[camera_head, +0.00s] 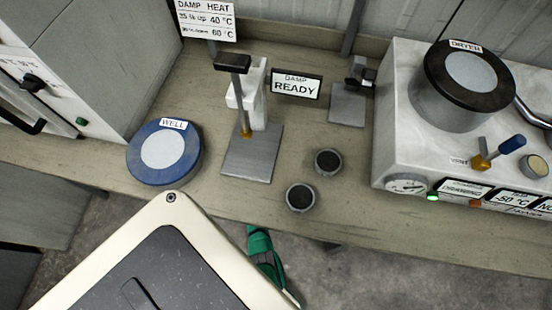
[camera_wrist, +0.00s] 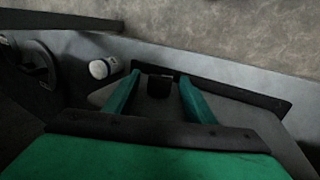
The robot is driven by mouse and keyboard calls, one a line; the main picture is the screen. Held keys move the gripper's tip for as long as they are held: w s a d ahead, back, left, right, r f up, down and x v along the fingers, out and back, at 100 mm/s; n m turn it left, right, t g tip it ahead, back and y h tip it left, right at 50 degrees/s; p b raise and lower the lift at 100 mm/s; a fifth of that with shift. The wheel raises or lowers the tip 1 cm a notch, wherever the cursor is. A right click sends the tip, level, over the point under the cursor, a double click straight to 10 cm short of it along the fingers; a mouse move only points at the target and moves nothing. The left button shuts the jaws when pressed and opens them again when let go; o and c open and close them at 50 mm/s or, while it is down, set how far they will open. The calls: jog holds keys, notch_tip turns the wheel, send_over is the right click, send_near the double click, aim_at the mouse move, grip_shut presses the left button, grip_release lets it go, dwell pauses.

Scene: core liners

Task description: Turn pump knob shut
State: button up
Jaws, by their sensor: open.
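My gripper shows in the wrist view (camera_wrist: 160,80) as two green fingers, spread apart with nothing clearly held. A dark block (camera_wrist: 160,88) shows between and beyond the fingertips, on a grey body; I cannot tell whether it is the pump knob or whether the fingers touch it. In the head view, green parts of my gripper (camera_head: 263,250) show below the bench's front edge, partly covered. No part there is clearly the pump knob.
The bench (camera_head: 235,205) carries a blue-rimmed WELL pot (camera_head: 164,148), a grey press stand (camera_head: 250,155), two small dark-topped cups (camera_head: 328,162) (camera_head: 300,197), and the white DRYER unit (camera_head: 400,120) with a blue-handled vent lever (camera_head: 505,147). A dark curved handle (camera_wrist: 38,65) shows in the wrist view.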

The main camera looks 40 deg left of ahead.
jog(key=v, duration=1)
jog(key=shift+r, duration=0.4)
jog(key=shift+s+a, duration=0.1)
jog(key=shift+a, duration=0.05)
